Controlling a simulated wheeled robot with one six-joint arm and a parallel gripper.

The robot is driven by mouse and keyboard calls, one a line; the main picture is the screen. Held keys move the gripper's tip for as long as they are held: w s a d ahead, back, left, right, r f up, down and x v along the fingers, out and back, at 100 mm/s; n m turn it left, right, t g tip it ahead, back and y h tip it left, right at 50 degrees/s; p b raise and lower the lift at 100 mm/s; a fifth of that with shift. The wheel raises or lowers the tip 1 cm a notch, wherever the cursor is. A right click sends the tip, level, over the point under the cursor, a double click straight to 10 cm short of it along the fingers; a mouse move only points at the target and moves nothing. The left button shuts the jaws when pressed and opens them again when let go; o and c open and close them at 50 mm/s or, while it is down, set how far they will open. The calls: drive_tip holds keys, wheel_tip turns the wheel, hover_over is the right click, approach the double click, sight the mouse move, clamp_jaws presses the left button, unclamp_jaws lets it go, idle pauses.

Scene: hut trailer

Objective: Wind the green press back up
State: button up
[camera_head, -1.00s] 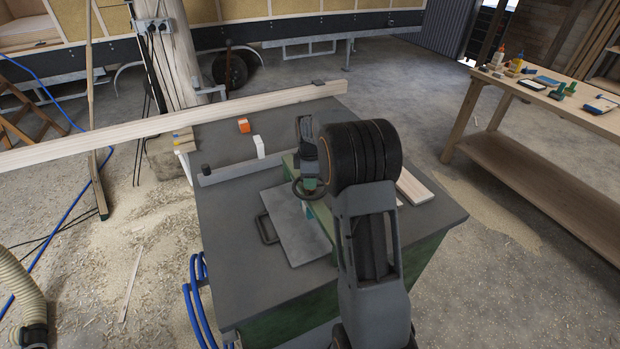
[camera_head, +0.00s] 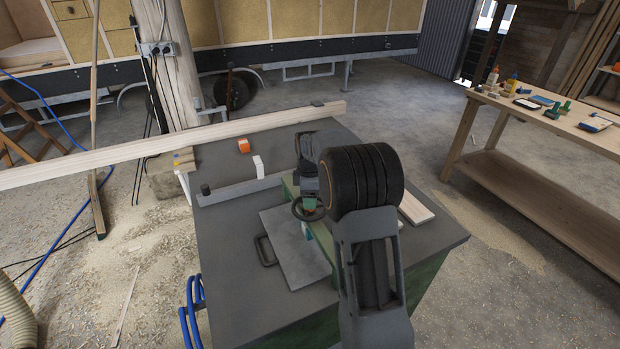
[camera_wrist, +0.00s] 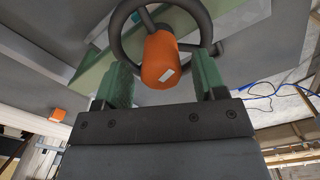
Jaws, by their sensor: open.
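The green press (camera_head: 318,232) stands on the grey bench top, with a dark handwheel (camera_head: 296,214) at its upper end. In the wrist view the dark handwheel (camera_wrist: 199,14) fills the top of the picture, with an orange hub piece (camera_wrist: 160,62) bearing a small white label. My gripper (camera_wrist: 163,78) is open, its two green finger pads on either side of the orange piece with gaps showing. In the head view my gripper (camera_head: 309,200) is over the wheel, and my arm hides part of the press. Whether a pad touches the wheel cannot be told.
An orange block (camera_head: 243,146) and a white block (camera_head: 258,166) lie on the grey bench top (camera_head: 225,235) near a grey fence (camera_head: 235,190). A long beam (camera_head: 130,150) crosses the bench's far edge. A wooden workbench (camera_head: 530,115) with bottles stands at right.

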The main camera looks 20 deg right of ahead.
wheel_tip(320, 180, up, 12)
drive_tip(key=shift+r, duration=0.15)
idle(0.3)
wheel_tip(320, 180, down, 14)
drive_tip(key=m, duration=1.8)
drive_tip(key=shift+f, duration=0.2)
drive_tip(key=c, duration=0.9)
